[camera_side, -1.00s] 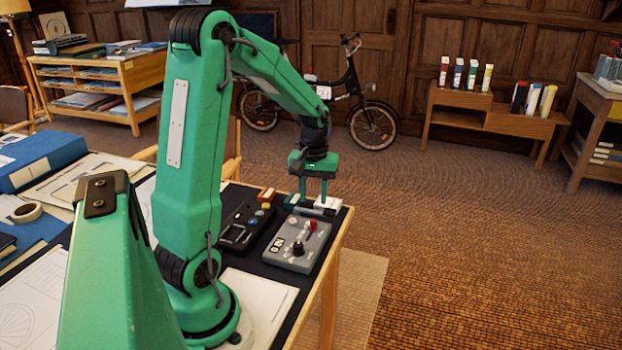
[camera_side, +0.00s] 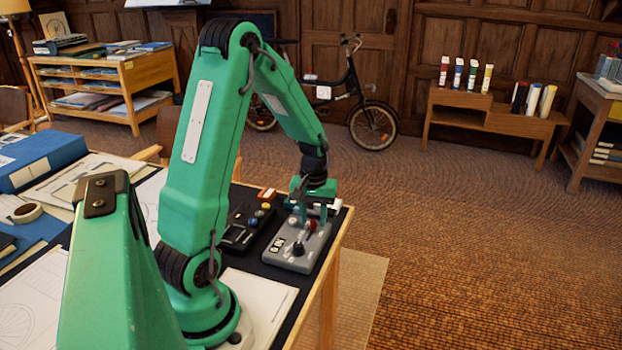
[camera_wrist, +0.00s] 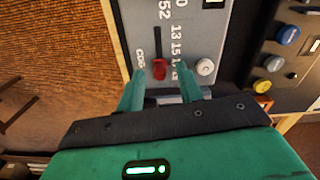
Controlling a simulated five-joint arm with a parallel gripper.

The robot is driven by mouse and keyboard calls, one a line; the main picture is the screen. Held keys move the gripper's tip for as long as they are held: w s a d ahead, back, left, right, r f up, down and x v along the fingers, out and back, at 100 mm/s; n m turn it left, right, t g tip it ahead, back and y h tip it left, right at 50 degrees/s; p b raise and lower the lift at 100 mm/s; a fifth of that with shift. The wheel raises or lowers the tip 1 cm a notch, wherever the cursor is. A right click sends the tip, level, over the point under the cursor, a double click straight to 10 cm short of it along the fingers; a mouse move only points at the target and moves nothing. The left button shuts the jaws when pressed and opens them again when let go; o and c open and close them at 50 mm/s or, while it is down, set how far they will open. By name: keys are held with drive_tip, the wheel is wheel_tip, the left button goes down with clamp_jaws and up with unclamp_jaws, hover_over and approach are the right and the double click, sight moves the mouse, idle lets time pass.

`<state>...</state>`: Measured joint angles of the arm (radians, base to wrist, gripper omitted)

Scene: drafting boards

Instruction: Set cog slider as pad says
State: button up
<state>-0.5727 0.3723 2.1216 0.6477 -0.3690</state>
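The grey control panel (camera_side: 291,256) lies on the dark table mat. Its red slider knob (camera_wrist: 159,69) sits at the lower end of a dark slot in the wrist view, and it also shows in the side view (camera_side: 311,226). Numbers including 13 and 15 stand right of the slot, and lettering that looks like COG stands left. My gripper (camera_wrist: 160,92) is open, with one green finger on each side of the knob, apart from it in the picture. In the side view my gripper (camera_side: 311,213) is low over the panel's far end. I cannot make out the pad's message.
A dark box (camera_side: 240,232) with blue and yellow buttons (camera_wrist: 273,63) stands beside the panel. A white button (camera_wrist: 205,67) sits close to my right finger. A white object (camera_side: 335,207) lies behind my gripper. The table's edge is close on the right.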

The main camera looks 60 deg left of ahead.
drive_tip(key=shift+f, duration=0.35)
drive_tip(key=shift+c, duration=0.3)
clamp_jaws()
drive_tip(key=shift+s+d, duration=0.7)
drive_tip(key=shift+s, duration=0.05)
drive_tip(key=shift+o, duration=0.3)
unclamp_jaws()
